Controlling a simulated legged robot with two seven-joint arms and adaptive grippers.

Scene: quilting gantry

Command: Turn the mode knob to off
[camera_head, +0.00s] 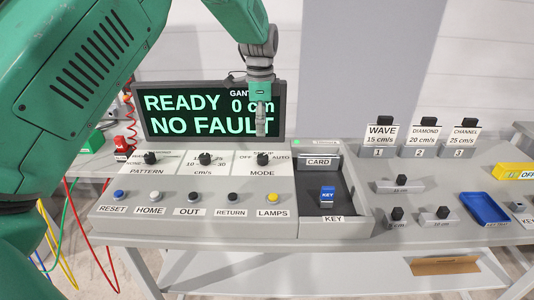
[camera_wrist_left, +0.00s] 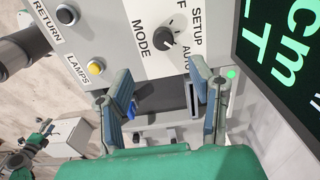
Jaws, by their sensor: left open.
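The black mode knob (camera_head: 262,158) sits on the white panel above the MODE label, with OFF, SETUP and AUTO marked around it. It also shows in the left wrist view (camera_wrist_left: 168,35), upright on its panel; I cannot tell for sure which mark it points to. My left gripper (camera_head: 261,125) hangs pointing down, just above and behind the knob, in front of the display. In the left wrist view its two fingers (camera_wrist_left: 160,75) are spread apart with nothing between them, and the knob lies beyond the tips, apart from them.
The display (camera_head: 190,118) reads READY, 0 cm and NO FAULT. The pattern knob (camera_head: 150,158) and speed knob (camera_head: 205,158) stand left of the mode knob. Buttons such as the yellow LAMPS one (camera_head: 272,198) line the front. A blue key (camera_head: 327,194) sits in the tray at right.

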